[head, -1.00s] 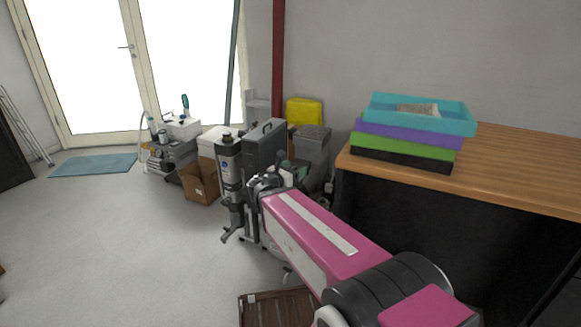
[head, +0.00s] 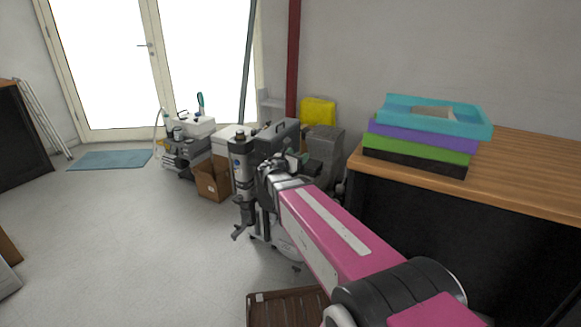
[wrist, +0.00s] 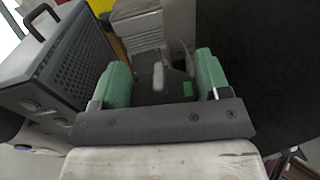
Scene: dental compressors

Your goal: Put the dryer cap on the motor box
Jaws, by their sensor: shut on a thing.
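My gripper (wrist: 162,80) has its two green fingers closed around a dark piece (wrist: 160,88) with a grey raised lever and a small green label, which I take to be the dryer cap. In the head view my gripper (head: 292,166) is small and partly hidden by my arm, so the piece is not clear there. A dark grey box (wrist: 62,62) with a perforated side and a top handle stands just left of the gripper. It also shows in the head view (head: 277,135). I cannot tell for certain whether it is the motor box.
A grey ribbed unit (wrist: 140,28) stands beyond the fingers. A grey cylinder (head: 240,165) stands left of my gripper, with a cardboard box (head: 212,180) farther left. A wooden-topped counter (head: 520,165) with stacked trays (head: 420,140) is at the right. The left floor is mostly clear.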

